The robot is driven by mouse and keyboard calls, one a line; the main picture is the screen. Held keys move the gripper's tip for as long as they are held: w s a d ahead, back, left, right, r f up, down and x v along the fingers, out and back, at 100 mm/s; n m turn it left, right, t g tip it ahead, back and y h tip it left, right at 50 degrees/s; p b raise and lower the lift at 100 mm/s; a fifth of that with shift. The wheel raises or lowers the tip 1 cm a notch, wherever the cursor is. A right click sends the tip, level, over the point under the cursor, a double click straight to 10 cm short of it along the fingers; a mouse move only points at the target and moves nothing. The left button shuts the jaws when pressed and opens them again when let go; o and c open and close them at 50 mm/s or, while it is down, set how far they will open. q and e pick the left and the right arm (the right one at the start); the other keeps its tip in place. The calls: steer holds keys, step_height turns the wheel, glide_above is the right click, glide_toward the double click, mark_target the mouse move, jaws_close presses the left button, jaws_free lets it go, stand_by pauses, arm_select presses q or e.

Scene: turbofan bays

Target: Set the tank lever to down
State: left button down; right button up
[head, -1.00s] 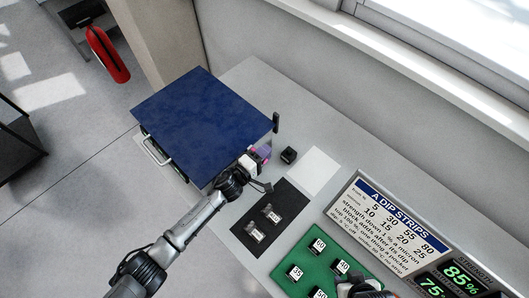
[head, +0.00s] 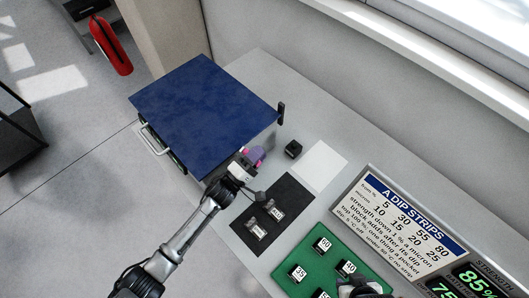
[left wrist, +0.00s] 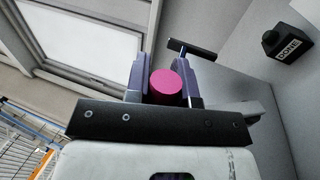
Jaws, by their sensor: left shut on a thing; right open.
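The tank is the box with the large blue lid (head: 200,112) at the middle left of the head view. My left gripper (head: 252,158) is at the tank's right front side, below the lid's edge. In the left wrist view its fingers (left wrist: 165,80) are shut on a pink round knob (left wrist: 166,88), apparently the tank lever's end. The rest of the lever is hidden. My right gripper (head: 362,288) is open at the bottom edge of the head view, over the green board, only partly in view.
A black DONE button (head: 293,149) and a white pad (head: 319,166) stand right of the tank. A dark mat (head: 278,193) holds two small labelled blocks. The green board (head: 318,262) holds several numbered blocks. A sign (head: 398,215) stands at the right.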

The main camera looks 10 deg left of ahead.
arm_select(q)
steer(key=shift+s+a+f+t+h+b, duration=0.65)
steer(key=shift+s+a+f+b, duration=0.2)
steer(key=shift+b, duration=0.3)
steer(key=shift+v, duration=0.75)
arm_select(e)
steer(key=shift+a+f, duration=0.1)
steer(key=shift+f, duration=1.85)
arm_select(q)
steer(key=shift+s+r, duration=0.1)
steer(key=shift+s, duration=0.05)
steer(key=c, duration=1.4)
jaws_free()
steer(key=o, duration=0.3)
steer(key=shift+s, duration=0.1)
steer(key=shift+o, duration=0.7)
steer(key=shift+b, duration=0.3)
